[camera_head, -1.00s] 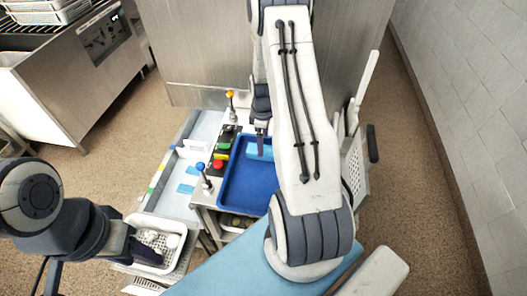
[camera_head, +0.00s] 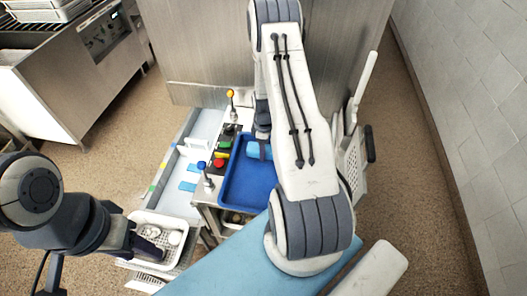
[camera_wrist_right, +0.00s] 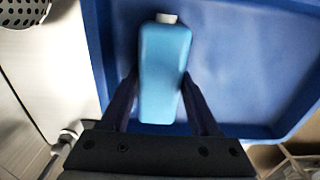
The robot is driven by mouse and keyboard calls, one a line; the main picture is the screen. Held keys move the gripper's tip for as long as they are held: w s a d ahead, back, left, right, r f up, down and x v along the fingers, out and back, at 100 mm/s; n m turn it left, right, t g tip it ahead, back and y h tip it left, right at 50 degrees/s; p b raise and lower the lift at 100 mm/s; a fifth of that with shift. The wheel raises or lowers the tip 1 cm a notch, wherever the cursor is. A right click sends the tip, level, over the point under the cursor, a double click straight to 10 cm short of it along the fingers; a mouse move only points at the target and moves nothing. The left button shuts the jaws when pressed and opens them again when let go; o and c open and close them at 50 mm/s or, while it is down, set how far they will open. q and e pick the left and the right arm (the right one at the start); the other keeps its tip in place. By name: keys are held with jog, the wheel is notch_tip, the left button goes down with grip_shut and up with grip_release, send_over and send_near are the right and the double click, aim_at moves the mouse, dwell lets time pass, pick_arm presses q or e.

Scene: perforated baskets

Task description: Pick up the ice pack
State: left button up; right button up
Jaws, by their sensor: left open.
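The ice pack (camera_head: 255,150) is a light-blue flat block at the far end of the blue tray (camera_head: 240,187). In the right wrist view the ice pack (camera_wrist_right: 164,75) has a white cap at its top end. My right gripper (camera_wrist_right: 160,80) has one dark finger against each long side of it and looks shut on it. Whether the pack is clear of the tray floor I cannot tell. My right arm hides part of the tray in the head view. My left gripper (camera_head: 148,250) is open, low over a white perforated basket (camera_head: 137,217).
White round items (camera_head: 175,237) lie in the basket. Blue-topped (camera_head: 202,166) and yellow-topped (camera_head: 230,93) levers and coloured buttons (camera_head: 219,161) stand left of the tray. A metal wall (camera_head: 205,50) rises behind. A perforated white basket (camera_head: 355,160) stands right of my arm.

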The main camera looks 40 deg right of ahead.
grip_shut()
jog(key=shift+r, duration=0.15)
jog(key=shift+r+b, duration=0.35)
jog(key=shift+r, duration=0.3)
jog(key=r, duration=0.2)
jog(key=b, duration=0.1)
jog(key=shift+s+d+r, duration=0.1)
jog(key=shift+s+r, duration=0.15)
jog(key=shift+r, duration=0.15)
jog(key=s+r+b, duration=0.2)
jog(key=s+r, duration=0.4)
jog(key=s, duration=0.5)
jog(key=shift+d+r, duration=0.3)
jog(key=shift+d, duration=0.1)
